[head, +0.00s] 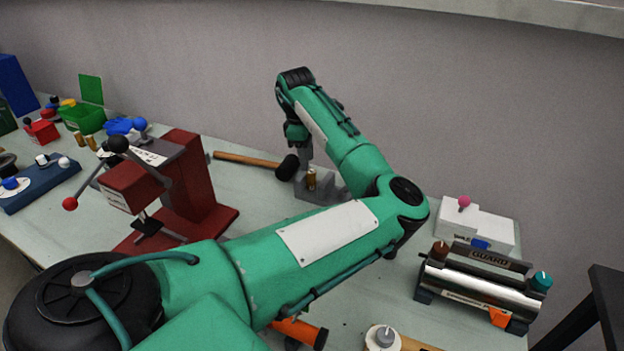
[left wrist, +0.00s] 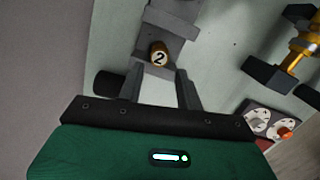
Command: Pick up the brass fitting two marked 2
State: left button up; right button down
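The brass fitting marked 2 (left wrist: 159,54) stands on a grey block (left wrist: 173,22) in the left wrist view, its numbered top facing the camera. In the head view the fitting (head: 311,179) stands upright on the grey block (head: 322,194) near the back wall. My left gripper (left wrist: 159,72) is open, its two dark fingers spread, with the fitting just ahead of the gap between them. In the head view the left gripper (head: 305,158) points down close above the fitting. My right gripper is not in view.
A hammer (head: 245,160) lies left of the block, its black head close by. A red press (head: 180,185) stands further left. A white box (head: 475,222) and a roller device (head: 480,285) stand at right. Two brass pieces (head: 85,141) stand at far left.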

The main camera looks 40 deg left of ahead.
aim_at(311, 171)
pick_arm(q)
jog(key=f, duration=0.3)
jog(key=d+f, duration=0.1)
jog(key=f, duration=0.1)
jog(key=shift+w+f+p, duration=0.25)
jog(key=shift+w+p, duration=0.1)
grip_shut()
